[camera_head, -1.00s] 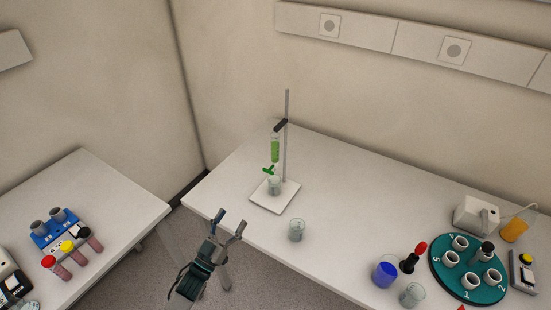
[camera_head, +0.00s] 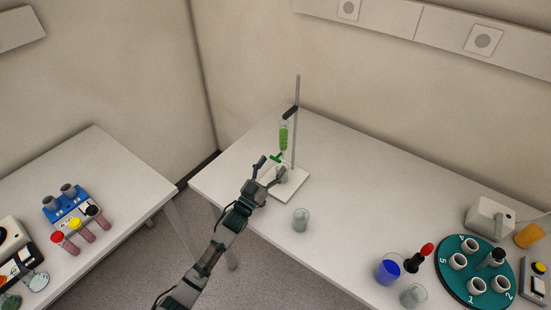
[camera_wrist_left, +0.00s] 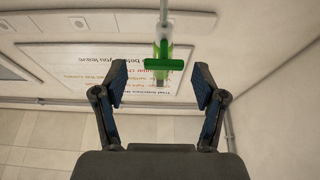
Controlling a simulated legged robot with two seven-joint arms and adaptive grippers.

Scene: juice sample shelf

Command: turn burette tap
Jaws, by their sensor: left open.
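The burette (camera_head: 284,135) with green liquid hangs clamped on a metal stand with a white base (camera_head: 290,187). Its green tap (camera_head: 276,158) sits at the lower end, above a small beaker (camera_head: 281,175) on the base. In the left wrist view the tap (camera_wrist_left: 164,65) lies crosswise between my fingers, apart from both. My left gripper (camera_head: 270,172) is open and close to the tap in the head view, its fingers either side of it; it also shows in the left wrist view (camera_wrist_left: 160,85). Part of the beaker is hidden by a finger. My right gripper is not in view.
A beaker of blue liquid (camera_head: 388,269), a red-topped tool (camera_head: 421,257) and a teal carousel (camera_head: 473,265) are at the right. The left table holds a blue rack (camera_head: 68,209).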

